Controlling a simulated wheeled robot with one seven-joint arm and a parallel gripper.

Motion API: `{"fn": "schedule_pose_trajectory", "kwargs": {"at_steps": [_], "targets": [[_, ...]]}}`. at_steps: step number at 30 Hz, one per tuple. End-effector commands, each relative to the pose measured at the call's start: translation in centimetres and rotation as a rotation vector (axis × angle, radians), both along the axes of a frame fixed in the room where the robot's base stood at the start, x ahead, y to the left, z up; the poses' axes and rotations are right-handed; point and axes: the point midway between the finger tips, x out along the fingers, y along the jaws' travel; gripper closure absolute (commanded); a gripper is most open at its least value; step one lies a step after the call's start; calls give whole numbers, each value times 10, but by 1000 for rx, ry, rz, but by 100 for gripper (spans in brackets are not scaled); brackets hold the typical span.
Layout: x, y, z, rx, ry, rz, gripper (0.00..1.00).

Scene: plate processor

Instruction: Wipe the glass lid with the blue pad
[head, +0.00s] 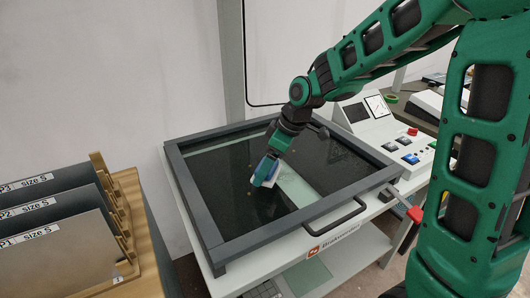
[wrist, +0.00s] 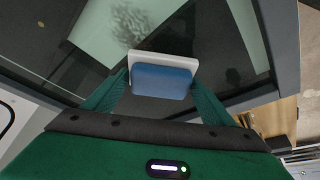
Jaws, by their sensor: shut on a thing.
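The glass lid (head: 225,165) is a dark, reflective pane in a grey frame, lying closed on the processor. My gripper (head: 268,168) reaches down over the middle of the glass. It is shut on the blue pad (wrist: 162,80), which has a white layer on its far side. In the head view the pad (head: 263,172) is partly hidden by the gripper and is at or close above the glass; I cannot tell whether it touches. The wrist view shows a dark speckled smudge (wrist: 128,18) on the glass, beyond the pad.
A wooden rack (head: 125,225) with dark size S plates stands at the left. A control panel (head: 400,150) with buttons is at the back right. The lid's black handle (head: 335,218) and a red-tipped lever (head: 414,213) project at the front and right.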

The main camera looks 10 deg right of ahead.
Motion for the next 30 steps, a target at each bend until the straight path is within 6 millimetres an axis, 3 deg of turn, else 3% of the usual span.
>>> {"fn": "schedule_pose_trajectory", "kwargs": {"at_steps": [15, 30], "targets": [[0, 4, 46, 0, -2, 6, 47], [-1, 5, 50, 0, 0, 8, 47]]}}
